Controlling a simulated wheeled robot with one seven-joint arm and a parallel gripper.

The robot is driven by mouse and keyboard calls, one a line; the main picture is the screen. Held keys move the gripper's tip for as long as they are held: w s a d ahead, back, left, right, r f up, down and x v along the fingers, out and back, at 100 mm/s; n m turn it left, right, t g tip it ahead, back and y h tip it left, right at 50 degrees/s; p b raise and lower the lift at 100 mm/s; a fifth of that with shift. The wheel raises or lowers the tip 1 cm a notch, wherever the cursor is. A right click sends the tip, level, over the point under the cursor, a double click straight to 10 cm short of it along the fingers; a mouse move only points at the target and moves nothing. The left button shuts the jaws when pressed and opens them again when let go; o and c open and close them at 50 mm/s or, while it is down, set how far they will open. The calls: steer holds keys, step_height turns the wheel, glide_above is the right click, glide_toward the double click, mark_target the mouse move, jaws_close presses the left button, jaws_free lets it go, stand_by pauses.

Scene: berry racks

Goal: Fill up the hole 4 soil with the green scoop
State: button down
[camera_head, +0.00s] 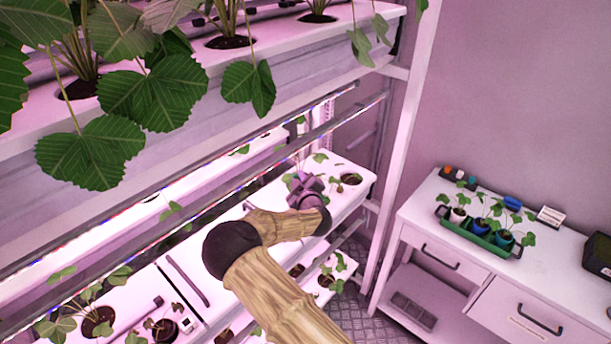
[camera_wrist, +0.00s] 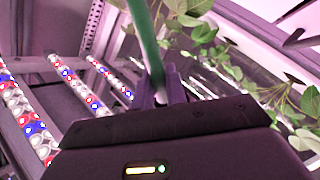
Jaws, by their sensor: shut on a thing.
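My gripper (camera_head: 304,188) is over the right end of the lit middle shelf (camera_head: 352,208) in the head view. In the wrist view my gripper (camera_wrist: 166,88) is shut on the green scoop (camera_wrist: 148,38), whose thin handle rises past the top edge. The scoop's bowl is out of the wrist view, and I cannot make out the scoop in the head view. A round soil hole (camera_head: 350,179) with a small plant is at the shelf's right end, just right of my gripper. No hole number is readable.
Leafy plants (camera_head: 150,90) hang from the upper rack at the left. A light bar (camera_head: 325,128) runs above the middle shelf. A rack post (camera_head: 386,170) stands at its right end. A white cabinet (camera_head: 420,212) at right bears a green tray (camera_head: 478,238) of potted seedlings.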

steer(key=s+a+f+n+h+b, duration=0.1)
steer(key=a+f+n+h+b, duration=0.1)
steer(key=a+f+n+b, duration=0.3)
steer(key=shift+a+n+b, duration=0.6)
steer(key=shift+n+b, duration=0.2)
steer(key=shift+b, duration=0.15)
stand_by(0.5)
